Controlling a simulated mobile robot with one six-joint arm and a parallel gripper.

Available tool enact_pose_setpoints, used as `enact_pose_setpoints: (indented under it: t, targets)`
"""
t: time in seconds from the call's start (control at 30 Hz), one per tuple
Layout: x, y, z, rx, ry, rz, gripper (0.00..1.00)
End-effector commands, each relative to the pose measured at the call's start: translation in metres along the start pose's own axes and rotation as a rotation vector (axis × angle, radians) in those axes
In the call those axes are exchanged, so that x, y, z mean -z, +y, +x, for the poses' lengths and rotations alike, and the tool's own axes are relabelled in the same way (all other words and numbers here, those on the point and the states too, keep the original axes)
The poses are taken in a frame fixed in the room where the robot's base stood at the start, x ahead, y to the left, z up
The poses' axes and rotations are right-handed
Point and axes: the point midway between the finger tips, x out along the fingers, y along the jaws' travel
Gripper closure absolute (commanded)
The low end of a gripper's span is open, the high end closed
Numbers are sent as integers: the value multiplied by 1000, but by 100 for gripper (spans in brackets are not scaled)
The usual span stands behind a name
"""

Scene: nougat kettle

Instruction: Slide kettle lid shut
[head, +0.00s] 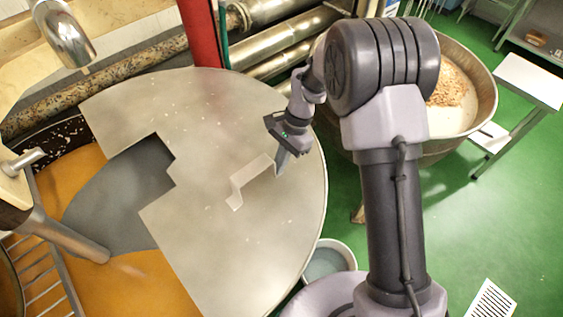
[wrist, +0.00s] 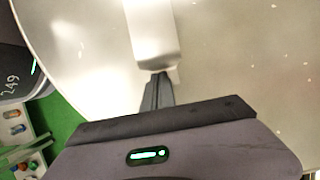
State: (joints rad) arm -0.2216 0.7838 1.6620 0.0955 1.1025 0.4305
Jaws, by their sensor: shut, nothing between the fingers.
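The kettle lid (head: 225,130) is a flat pale metal plate with a notched left edge. It covers the right part of the kettle and leaves the left part open, where orange mass (head: 150,285) and a grey surface (head: 115,200) show. A bent metal strip handle (head: 250,177) stands on the lid. My gripper (head: 280,168) is shut and empty at the right end of the handle. In the wrist view the closed fingertips (wrist: 157,82) are right at the end of the handle (wrist: 150,35), above the lid (wrist: 230,50). I cannot tell whether they touch it.
A mixing arm (head: 60,235) reaches into the open left part. A red post (head: 200,35) and metal pipes (head: 285,45) stand behind the lid. A pan of nuts (head: 465,90) is at the right, a bucket (head: 330,260) below the lid. Green floor (head: 490,220) is open at the right.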

Motion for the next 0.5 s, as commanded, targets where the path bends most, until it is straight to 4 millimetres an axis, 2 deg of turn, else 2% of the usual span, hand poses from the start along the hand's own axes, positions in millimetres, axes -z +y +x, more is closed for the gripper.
enact_pose_setpoints:
  t: [0.17,0.5]
  targets:
    - [-34,0,16,-3,-6,-2,100]
    - [-134,1,56,-6,-7,-3,100]
